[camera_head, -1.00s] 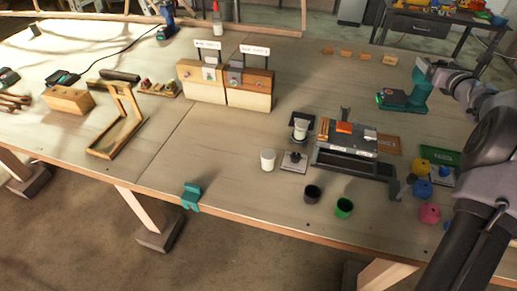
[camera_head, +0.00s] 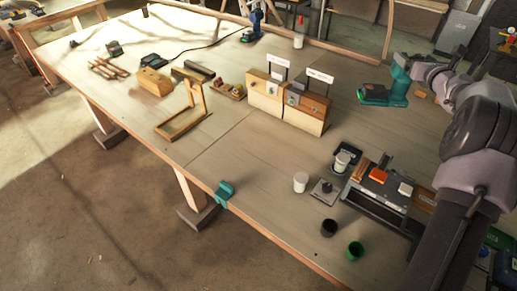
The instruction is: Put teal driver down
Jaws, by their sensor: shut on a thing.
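The teal driver (camera_head: 399,87) is at the upper right, with its dark, green-edged battery foot (camera_head: 374,95) pointing left. My gripper (camera_head: 405,66) is shut on the top of the driver, coming in from the right. The driver is over the back right part of the wooden table (camera_head: 235,150), to the right of the two wooden blocks. I cannot tell whether its foot touches the table. My arm hides part of the table behind and right of it.
Two wooden blocks with white signs (camera_head: 303,110) stand left of the driver. A blue tool (camera_head: 256,22) stands at the back. The table between blocks and driver looks clear.

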